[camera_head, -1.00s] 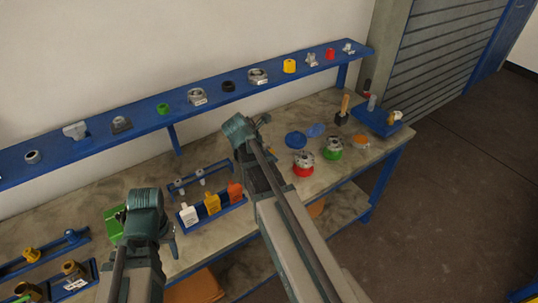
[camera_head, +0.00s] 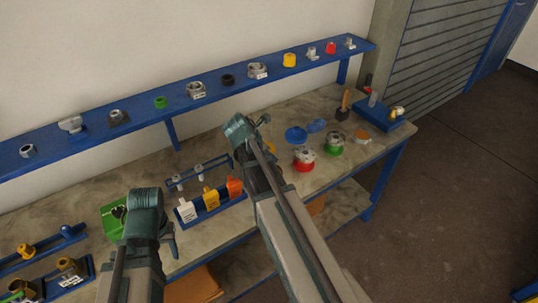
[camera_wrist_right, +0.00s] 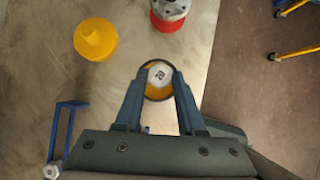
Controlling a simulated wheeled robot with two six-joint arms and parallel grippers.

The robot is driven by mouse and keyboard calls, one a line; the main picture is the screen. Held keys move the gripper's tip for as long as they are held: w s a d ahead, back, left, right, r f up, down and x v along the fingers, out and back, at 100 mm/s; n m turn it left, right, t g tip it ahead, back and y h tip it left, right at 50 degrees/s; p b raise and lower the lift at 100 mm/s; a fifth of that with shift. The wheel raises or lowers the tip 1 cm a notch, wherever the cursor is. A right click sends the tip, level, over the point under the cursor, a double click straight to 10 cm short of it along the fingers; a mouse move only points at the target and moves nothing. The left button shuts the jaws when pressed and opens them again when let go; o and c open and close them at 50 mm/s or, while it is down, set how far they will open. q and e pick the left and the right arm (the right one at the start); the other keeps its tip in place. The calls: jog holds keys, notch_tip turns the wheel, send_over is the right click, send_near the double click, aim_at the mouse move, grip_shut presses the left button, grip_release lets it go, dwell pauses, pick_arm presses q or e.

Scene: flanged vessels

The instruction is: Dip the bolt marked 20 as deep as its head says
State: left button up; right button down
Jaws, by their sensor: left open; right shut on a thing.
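My right gripper (camera_wrist_right: 159,82) is shut on a bolt, whose pale hexagonal head (camera_wrist_right: 160,74) faces the wrist camera. The head carries a dark mark, too small to read surely. Directly below it is a round, dark-rimmed vessel (camera_wrist_right: 157,95) with orange-yellow showing; the bolt's shank and its depth are hidden. In the head view my right gripper (camera_head: 262,121) hides both. A red vessel (camera_head: 304,160) and a green vessel (camera_head: 334,144) stand to its right. My left gripper (camera_head: 170,231) is open, low at the left, near the green box.
Two more bolts stand in a blue rack (camera_head: 186,182). A tray holds white, yellow and orange blocks (camera_head: 212,197). A green box (camera_head: 114,218) stands left. Blue discs (camera_head: 296,136) lie behind the vessels. A long shelf (camera_head: 180,106) runs behind.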

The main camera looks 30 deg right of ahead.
jog(key=shift+f+b, duration=1.9)
jog(key=shift+r, duration=0.15)
dwell(0.4)
jog(key=shift+r+p, duration=4.3)
jog(key=shift+p, duration=0.2)
